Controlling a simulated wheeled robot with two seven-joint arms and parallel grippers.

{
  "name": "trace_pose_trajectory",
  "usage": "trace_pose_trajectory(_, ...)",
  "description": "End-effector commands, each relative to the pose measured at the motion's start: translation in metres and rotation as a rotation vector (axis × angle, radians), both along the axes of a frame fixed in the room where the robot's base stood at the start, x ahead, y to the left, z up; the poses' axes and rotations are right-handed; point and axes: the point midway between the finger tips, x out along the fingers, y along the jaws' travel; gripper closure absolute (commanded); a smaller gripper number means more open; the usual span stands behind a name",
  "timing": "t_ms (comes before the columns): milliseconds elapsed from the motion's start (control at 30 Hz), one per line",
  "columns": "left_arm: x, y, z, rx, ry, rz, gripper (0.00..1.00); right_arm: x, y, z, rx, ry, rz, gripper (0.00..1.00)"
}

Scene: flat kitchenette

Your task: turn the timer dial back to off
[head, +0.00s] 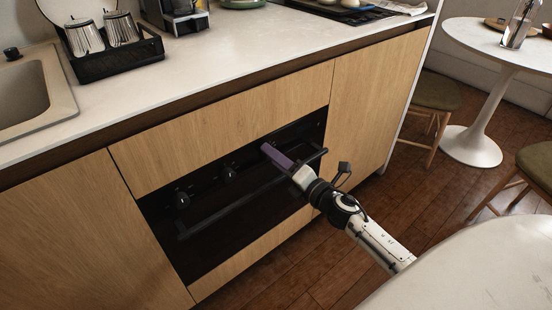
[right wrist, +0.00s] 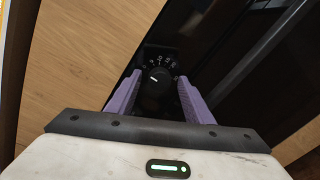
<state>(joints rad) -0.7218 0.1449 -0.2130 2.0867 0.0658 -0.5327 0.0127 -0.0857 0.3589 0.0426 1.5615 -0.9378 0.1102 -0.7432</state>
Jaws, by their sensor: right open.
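The timer dial (right wrist: 160,78) is a round black knob on the dark oven panel, with white scale marks around its upper side and a short white pointer line. My right gripper (head: 268,149) has purple fingers and reaches the right part of the oven panel. In the right wrist view its open fingers (right wrist: 158,82) stand on either side of the dial. I cannot tell whether they touch it. In the head view the gripper hides this dial. My left gripper is not in view.
Two more knobs, a left one (head: 181,200) and a middle one (head: 228,174), sit on the oven panel. The oven's bar handle (head: 238,205) runs just below my right gripper. The white worktop (head: 200,70) juts above.

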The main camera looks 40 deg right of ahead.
Motion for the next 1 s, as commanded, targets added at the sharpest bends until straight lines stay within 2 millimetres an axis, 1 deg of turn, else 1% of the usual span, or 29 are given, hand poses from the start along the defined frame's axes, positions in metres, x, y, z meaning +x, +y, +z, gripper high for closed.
trace_pose_trajectory(133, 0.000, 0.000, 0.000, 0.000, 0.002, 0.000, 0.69, -0.004, 0.000, 0.000, 0.001, 0.001, 0.000, 0.53)
trace_pose_trajectory(233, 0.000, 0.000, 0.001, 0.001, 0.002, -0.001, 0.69, -0.015, -0.001, 0.000, 0.002, 0.002, -0.001, 0.53)
trace_pose_trajectory(500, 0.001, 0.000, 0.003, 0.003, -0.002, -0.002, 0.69, -0.066, -0.004, 0.002, 0.003, 0.003, -0.001, 0.53)
trace_pose_trajectory(600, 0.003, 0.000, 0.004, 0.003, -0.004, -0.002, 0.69, -0.082, -0.005, 0.003, 0.001, 0.002, 0.000, 0.53)
trace_pose_trajectory(700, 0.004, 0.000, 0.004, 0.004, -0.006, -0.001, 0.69, -0.095, -0.006, 0.004, 0.001, 0.002, -0.001, 0.53)
trace_pose_trajectory(833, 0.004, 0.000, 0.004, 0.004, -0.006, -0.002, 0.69, -0.102, -0.006, 0.005, 0.000, 0.000, 0.000, 0.53)
trace_pose_trajectory(1000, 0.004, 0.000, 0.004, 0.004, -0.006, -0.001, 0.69, -0.103, -0.007, 0.005, 0.000, 0.000, 0.000, 0.53)
